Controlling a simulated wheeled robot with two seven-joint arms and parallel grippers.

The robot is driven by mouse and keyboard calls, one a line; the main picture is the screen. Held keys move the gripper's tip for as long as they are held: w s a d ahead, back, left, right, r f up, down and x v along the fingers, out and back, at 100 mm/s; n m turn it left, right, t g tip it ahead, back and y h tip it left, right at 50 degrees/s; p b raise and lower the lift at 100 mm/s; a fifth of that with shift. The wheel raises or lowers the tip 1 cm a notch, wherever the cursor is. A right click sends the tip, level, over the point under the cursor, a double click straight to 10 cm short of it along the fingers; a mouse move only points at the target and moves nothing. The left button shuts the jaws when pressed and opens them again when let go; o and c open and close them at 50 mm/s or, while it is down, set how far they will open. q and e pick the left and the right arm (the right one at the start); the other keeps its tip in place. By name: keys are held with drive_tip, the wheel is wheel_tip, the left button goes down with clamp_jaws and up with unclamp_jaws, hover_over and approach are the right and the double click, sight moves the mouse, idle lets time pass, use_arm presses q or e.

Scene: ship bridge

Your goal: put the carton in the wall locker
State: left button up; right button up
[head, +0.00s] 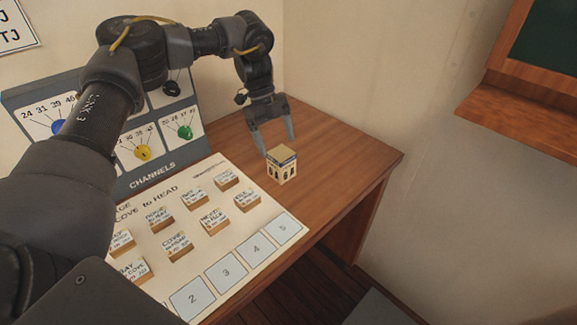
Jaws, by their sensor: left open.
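The carton (282,168) is a small tan box with a dark blue band and dark printed marks. It stands upright on the wooden desk (338,150), right of the lettered board. My left gripper (276,146) is open and points down just behind and above the carton, its two fingers apart. The picture does not settle whether a fingertip touches the carton. I see no wall locker that I can make out; the wooden frame with a dark green panel (545,45) at the upper right is cut off by the picture edge. My right gripper is not in view.
A board (275,235) with several small labelled blocks and numbered squares lies on the desk. A channels panel (150,178) with coloured knobs stands behind it. The desk ends at its right edge, with open floor (300,290) below. A wooden ledge (510,115) juts from the right wall.

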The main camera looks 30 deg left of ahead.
sight(280, 153)
use_arm(q)
drive_tip(key=shift+s+f, duration=0.3)
drive_tip(key=shift+f, duration=0.6)
drive_tip(key=shift+w+d+f, duration=0.1)
drive_tip(key=shift+d+f, duration=0.05)
drive_tip(key=shift+d, duration=0.25)
drive_tip(key=p+x, duration=0.1)
drive_tip(key=x, duration=0.3)
drive_tip(key=shift+d+f, duration=0.1)
drive_tip(key=shift+f, duration=0.25)
drive_tip(key=shift+d+f, duration=0.1)
drive_tip(key=shift+f, duration=0.05)
drive_tip(key=c, duration=1.4)
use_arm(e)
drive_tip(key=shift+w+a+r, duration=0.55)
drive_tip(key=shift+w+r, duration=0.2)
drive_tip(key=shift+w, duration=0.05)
use_arm(q)
drive_tip(key=shift+p, duration=0.3)
